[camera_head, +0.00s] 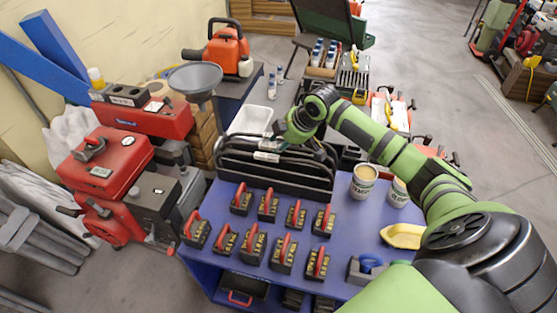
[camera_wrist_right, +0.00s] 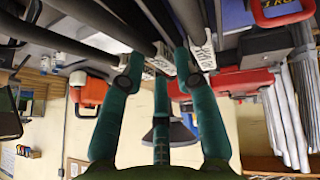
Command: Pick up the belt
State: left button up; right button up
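Several black belts (camera_head: 275,180) stand as long flat loops at the back of the blue table (camera_head: 345,225), two with white labels. In the right wrist view, the belts (camera_wrist_right: 100,18) run across the top, with white labels near the fingertips. My right gripper (camera_head: 278,140) is at the back upper edge of the belts. In the wrist view its green fingers (camera_wrist_right: 160,70) are spread apart, with belt and a label near and between the tips. I cannot tell whether they touch. Which belt is meant is not clear. My left gripper is not in view.
Several black blocks with red handles (camera_head: 254,240) stand in front of the belts. Cups (camera_head: 363,181) and a yellow tray (camera_head: 402,236) are to the right, under my right arm. A red machine (camera_head: 105,165) and a grey funnel (camera_head: 195,77) stand left. A white bin (camera_head: 250,120) is behind.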

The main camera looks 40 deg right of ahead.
aim_at(264, 146)
jog(key=x, duration=0.2)
jog(key=shift+w+d+f, duration=0.1)
jog(key=shift+w+f, duration=0.05)
jog(key=shift+f, duration=0.25)
jog(key=shift+w+f, duration=0.15)
jog(key=shift+w, duration=0.05)
grip_shut()
